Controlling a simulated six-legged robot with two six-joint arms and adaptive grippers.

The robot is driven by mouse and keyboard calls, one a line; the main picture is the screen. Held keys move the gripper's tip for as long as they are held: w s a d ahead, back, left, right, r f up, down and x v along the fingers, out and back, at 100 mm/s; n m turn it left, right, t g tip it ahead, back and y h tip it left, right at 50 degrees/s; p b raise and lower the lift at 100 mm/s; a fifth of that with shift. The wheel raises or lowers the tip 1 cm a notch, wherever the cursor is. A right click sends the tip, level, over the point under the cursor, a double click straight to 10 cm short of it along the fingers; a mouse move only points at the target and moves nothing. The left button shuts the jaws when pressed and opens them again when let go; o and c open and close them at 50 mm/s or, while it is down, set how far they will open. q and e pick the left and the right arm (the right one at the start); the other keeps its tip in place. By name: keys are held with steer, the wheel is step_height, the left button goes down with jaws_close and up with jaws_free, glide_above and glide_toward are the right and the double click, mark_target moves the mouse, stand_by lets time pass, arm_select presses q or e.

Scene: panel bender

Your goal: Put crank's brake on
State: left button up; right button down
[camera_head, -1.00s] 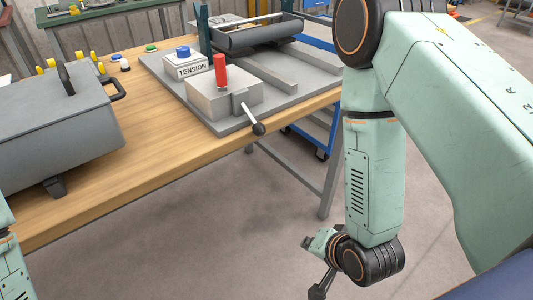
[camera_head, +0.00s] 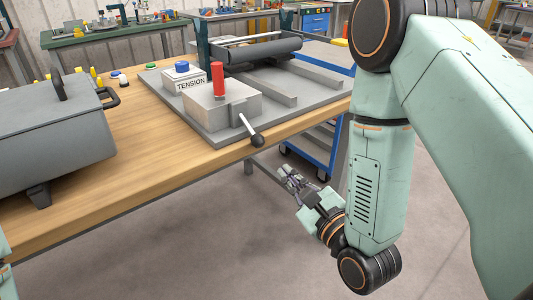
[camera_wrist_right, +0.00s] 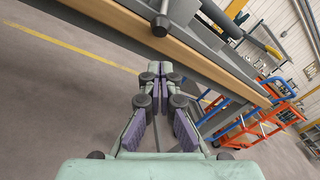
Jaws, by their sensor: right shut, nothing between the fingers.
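The panel bender's grey block (camera_head: 222,103) stands on a grey base plate with an upright red handle (camera_head: 218,79). A metal lever with a black ball knob (camera_head: 257,140) sticks out from the block's front, angled down past the table edge. Which of these is the crank's brake is not labelled. My right gripper (camera_head: 291,181) is below and to the right of the knob, beyond the table edge, apart from it. In the right wrist view its fingers (camera_wrist_right: 158,92) are together and empty, with the black knob (camera_wrist_right: 160,25) ahead. My left gripper is out of view.
A wooden table (camera_head: 140,140) carries a large grey case (camera_head: 50,130) at left. A white TENSION box (camera_head: 190,79) with a blue button and a dark roller (camera_head: 260,53) sit behind the block. A blue cart (camera_head: 315,145) stands beneath. Floor before the table is clear.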

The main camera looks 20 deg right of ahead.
mark_target(251, 130)
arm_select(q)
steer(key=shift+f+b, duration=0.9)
arm_select(e)
steer(key=w+a, duration=0.1)
steer(key=w, duration=0.8)
steer(key=shift+w+a, duration=0.3)
steer(key=shift+w, duration=0.1)
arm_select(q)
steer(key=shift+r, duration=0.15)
arm_select(e)
steer(key=shift+r, duration=0.1)
